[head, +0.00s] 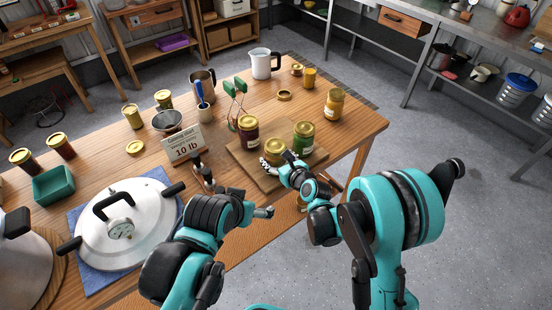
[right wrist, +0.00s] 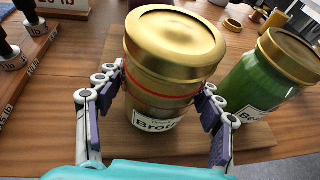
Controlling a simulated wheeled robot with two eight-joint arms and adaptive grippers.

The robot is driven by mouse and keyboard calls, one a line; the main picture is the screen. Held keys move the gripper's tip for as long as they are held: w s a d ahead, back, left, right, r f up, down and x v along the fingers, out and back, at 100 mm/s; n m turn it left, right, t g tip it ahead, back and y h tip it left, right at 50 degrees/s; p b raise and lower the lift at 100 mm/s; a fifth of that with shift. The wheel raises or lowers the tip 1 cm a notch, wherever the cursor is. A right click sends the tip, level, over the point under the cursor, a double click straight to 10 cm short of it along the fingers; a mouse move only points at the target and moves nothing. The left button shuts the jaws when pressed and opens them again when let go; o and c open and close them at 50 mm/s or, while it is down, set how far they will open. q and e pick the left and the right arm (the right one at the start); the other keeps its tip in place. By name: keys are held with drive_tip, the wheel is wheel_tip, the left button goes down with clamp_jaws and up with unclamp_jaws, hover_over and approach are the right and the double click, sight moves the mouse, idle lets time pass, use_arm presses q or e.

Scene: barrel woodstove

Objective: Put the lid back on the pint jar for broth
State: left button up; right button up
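A broth jar (right wrist: 158,112) with a red band and a white "Broth" label stands in my right gripper (right wrist: 163,80). A wide gold lid (right wrist: 176,38) covers its top; I cannot tell whether it is fastened. The fingers press in from both sides around the red band. In the head view, the gold-topped jar (head: 273,149) is at the front of the wooden board, with my right gripper (head: 275,164) at it. My left gripper (head: 262,212) is over the table's front, away from the jar; its fingers are too small to read.
A green jar (head: 303,138) and a dark red jar (head: 248,131) stand close by on the board (head: 255,172). A gold ring (head: 284,95) and a flat gold lid (head: 135,147) lie on the table. The pressure canner (head: 127,225) and "10 lb" card (head: 184,146) are left.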

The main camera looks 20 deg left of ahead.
drive_tip(key=o, duration=0.4)
drive_tip(key=shift+o, duration=0.2)
drive_tip(key=shift+s+d+r, duration=0.1)
drive_tip(key=shift+r, duration=0.15)
drive_tip(key=p+v, duration=0.2)
drive_tip(key=v, duration=0.9)
drive_tip(key=shift+s+d+p, duration=0.25)
drive_tip(key=shift+p, duration=0.15)
drive_tip(key=shift+r, duration=0.2)
